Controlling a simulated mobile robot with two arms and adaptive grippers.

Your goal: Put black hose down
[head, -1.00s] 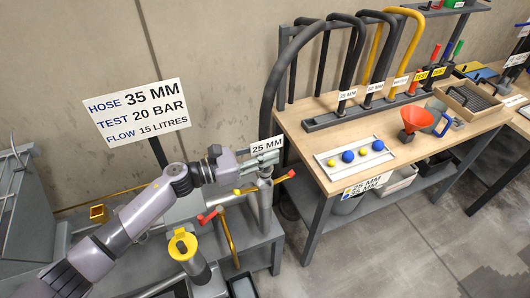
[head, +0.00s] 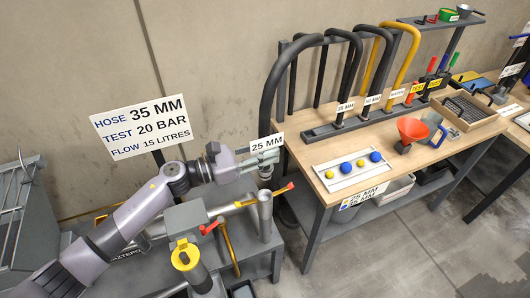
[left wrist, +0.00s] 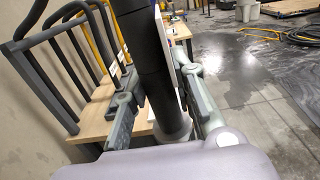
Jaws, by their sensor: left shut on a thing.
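A thick black hose (head: 270,100) arches beside the left end of the rack and hangs down at the left end of the wooden bench. My left gripper (head: 266,158) is shut around its lower part, behind a white "25 MM" tag (head: 267,143). The hose's end shows just below the fingers, above the open top of an upright grey pipe (head: 265,212), with a small gap between them. In the left wrist view the black hose (left wrist: 152,65) stands upright between the two fingers (left wrist: 160,118). My right gripper is out of view.
The wooden bench (head: 410,165) holds a rack of hoses (head: 350,122), a white tray with blue and yellow balls (head: 335,181), and a red funnel (head: 411,131). A sign (head: 140,127) stands behind my arm.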

